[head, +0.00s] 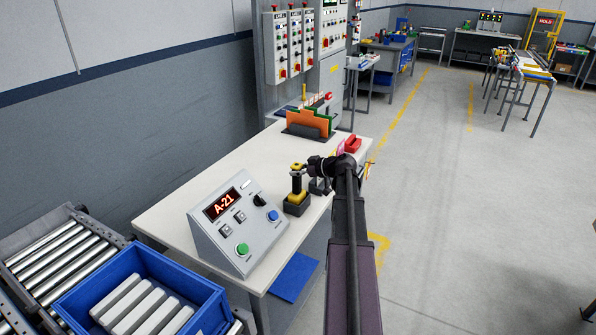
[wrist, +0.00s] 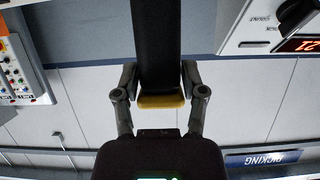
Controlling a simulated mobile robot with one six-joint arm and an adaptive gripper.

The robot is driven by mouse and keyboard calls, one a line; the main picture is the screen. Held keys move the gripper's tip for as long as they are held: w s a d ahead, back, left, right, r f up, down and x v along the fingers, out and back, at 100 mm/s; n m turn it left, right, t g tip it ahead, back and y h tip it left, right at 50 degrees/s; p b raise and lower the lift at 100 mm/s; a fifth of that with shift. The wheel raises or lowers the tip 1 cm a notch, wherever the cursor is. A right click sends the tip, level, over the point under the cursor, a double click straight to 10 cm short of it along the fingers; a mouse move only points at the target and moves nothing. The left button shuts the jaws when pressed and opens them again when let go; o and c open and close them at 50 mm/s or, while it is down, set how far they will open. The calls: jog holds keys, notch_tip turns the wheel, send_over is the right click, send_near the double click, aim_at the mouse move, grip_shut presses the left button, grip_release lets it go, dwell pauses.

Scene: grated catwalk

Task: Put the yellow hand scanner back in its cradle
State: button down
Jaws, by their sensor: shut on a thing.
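The yellow hand scanner (head: 297,168) has a yellow head and a dark handle. It stands roughly upright near the table's right edge. My gripper (head: 303,173) is shut on it, reaching in from the right. In the wrist view my gripper (wrist: 160,97) has a finger on each side of the scanner's dark body (wrist: 160,45), with a yellow end (wrist: 160,100) between them. A black and yellow block, which looks like the cradle (head: 296,208), is directly below the scanner. I cannot tell whether the scanner touches it or is seated in it.
A grey control box (head: 238,225) reading A-21 stands to the left on the white table (head: 180,212). An orange and green file rack (head: 308,125) and a red item (head: 353,143) are behind. A blue bin (head: 140,300) sits front left.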

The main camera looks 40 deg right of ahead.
jog(key=shift+c, duration=0.4)
grip_release()
jog(key=shift+o, duration=0.4)
jog(key=shift+r, duration=0.1)
jog(key=shift+r+p, duration=3.95)
jog(key=shift+p, duration=0.05)
